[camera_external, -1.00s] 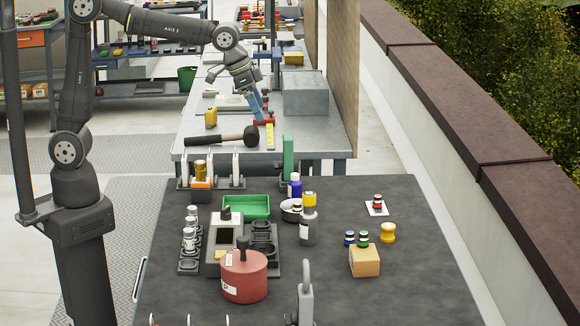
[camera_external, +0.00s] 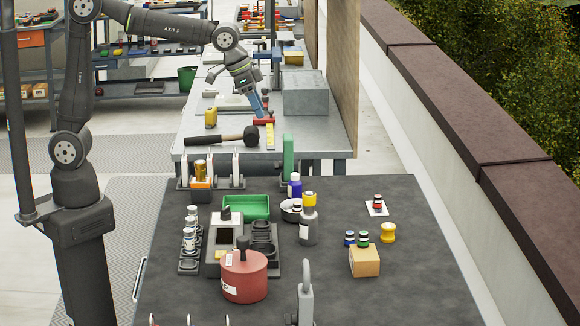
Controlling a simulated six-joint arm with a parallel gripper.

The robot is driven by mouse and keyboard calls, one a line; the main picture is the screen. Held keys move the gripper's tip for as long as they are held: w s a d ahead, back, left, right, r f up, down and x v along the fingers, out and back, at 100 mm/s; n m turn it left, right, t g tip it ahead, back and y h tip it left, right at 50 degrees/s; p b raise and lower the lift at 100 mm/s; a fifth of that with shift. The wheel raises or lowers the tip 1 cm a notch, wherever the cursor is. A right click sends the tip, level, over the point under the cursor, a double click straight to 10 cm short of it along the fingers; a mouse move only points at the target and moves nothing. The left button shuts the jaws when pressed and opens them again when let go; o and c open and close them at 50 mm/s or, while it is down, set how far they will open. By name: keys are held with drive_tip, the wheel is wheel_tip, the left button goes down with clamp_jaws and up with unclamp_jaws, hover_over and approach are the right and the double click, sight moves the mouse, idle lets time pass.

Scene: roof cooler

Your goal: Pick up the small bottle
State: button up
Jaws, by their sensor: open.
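Several small bottles stand on the dark table, and I cannot tell which one is meant. A small red-banded bottle (camera_external: 377,201) stands upright on a white card. A small blue-banded bottle (camera_external: 349,238) and a small green-banded bottle (camera_external: 363,239) stand close together by a cardboard box (camera_external: 365,262). Small white-labelled bottles (camera_external: 189,239) stand in a dark rack at the left. My gripper (camera_external: 263,119) is small in the picture, points down at the upper middle, and is open. It appears apart from all these bottles, beyond the table's far edge in the picture.
A grey bottle (camera_external: 308,228), a blue bottle (camera_external: 294,187), a green tray (camera_external: 258,206) and a red pot (camera_external: 244,277) crowd the middle left. A yellow knob-shaped object (camera_external: 388,232) stands near the box. The table's right front is clear. A mallet (camera_external: 222,137) lies on the metal bench behind.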

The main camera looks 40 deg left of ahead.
drive_tip(key=n+t, duration=0.3)
drive_tip(key=n, duration=0.1)
approach(295, 184)
drive_tip(key=shift+y, duration=0.4)
drive_tip(key=x, duration=0.4)
drive_tip(key=a+x, duration=0.1)
drive_tip(key=x, duration=0.1)
drive_tip(key=shift+w+r, duration=0.1)
drive_tip(key=shift+w, duration=0.3)
drive_tip(key=shift+n, duration=0.3)
drive_tip(key=shift+d+x, duration=0.2)
drive_tip(key=shift+x, duration=2.3)
drive_tip(key=shift+c, duration=0.5)
drive_tip(key=c, duration=0.7)
